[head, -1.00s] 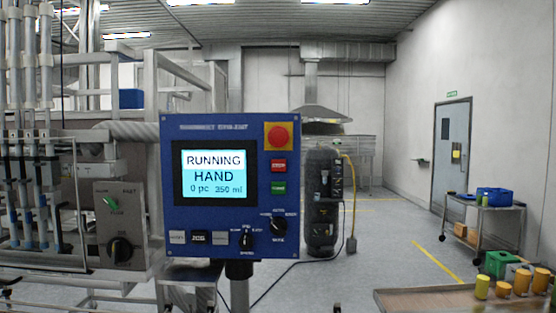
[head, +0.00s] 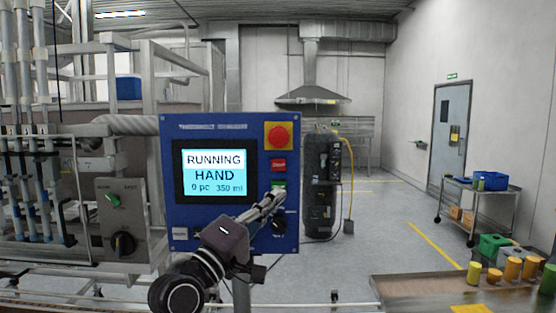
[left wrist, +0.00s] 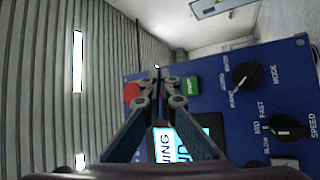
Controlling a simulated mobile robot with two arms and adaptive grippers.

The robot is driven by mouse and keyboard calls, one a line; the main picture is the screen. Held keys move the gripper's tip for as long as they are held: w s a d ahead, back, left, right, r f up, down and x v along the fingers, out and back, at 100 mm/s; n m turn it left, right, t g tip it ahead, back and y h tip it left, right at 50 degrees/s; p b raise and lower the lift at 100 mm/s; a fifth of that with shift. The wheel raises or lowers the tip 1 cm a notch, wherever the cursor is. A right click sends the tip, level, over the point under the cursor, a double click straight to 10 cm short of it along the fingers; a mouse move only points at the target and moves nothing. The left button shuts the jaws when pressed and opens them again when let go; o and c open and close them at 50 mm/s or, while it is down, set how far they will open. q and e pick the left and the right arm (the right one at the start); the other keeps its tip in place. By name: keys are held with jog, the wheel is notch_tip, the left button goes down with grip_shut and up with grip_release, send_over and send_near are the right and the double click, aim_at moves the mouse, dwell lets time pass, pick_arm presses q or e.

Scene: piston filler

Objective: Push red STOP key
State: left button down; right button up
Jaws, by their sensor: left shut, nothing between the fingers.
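The red STOP key (head: 278,165) is a small square key on the blue control panel (head: 258,172). It sits below the red emergency button on yellow (head: 278,136) and above the green key (head: 279,185). My left gripper (head: 277,193) is shut and empty in front of the panel, its tips over the lower edge of the green key in the head view. In the left wrist view the shut fingertips (left wrist: 157,72) lie between the emergency button (left wrist: 132,92) and the green key (left wrist: 191,85), and hide most of the STOP key. Contact cannot be told. My right gripper is not in view.
The screen (head: 214,173) reads RUNNING, HAND, 0 pc, 350 ml. The filler frame stands at left. A table (head: 420,290) with yellow and orange containers is at lower right.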

aim_at(278, 165)
pick_arm(q)
jog(key=shift+h, duration=0.7)
jog(key=r, duration=0.1)
jog(key=s+r, duration=0.1)
jog(key=r, duration=0.1)
jog(key=s+r, duration=0.1)
jog(key=shift+s+d+r, duration=0.15)
jog(key=shift+r, duration=0.1)
jog(key=shift+w+b, duration=2.05)
jog(key=shift+w, duration=2.4)
jog(key=shift+w, duration=0.15)
jog(key=shift+w, duration=0.3)
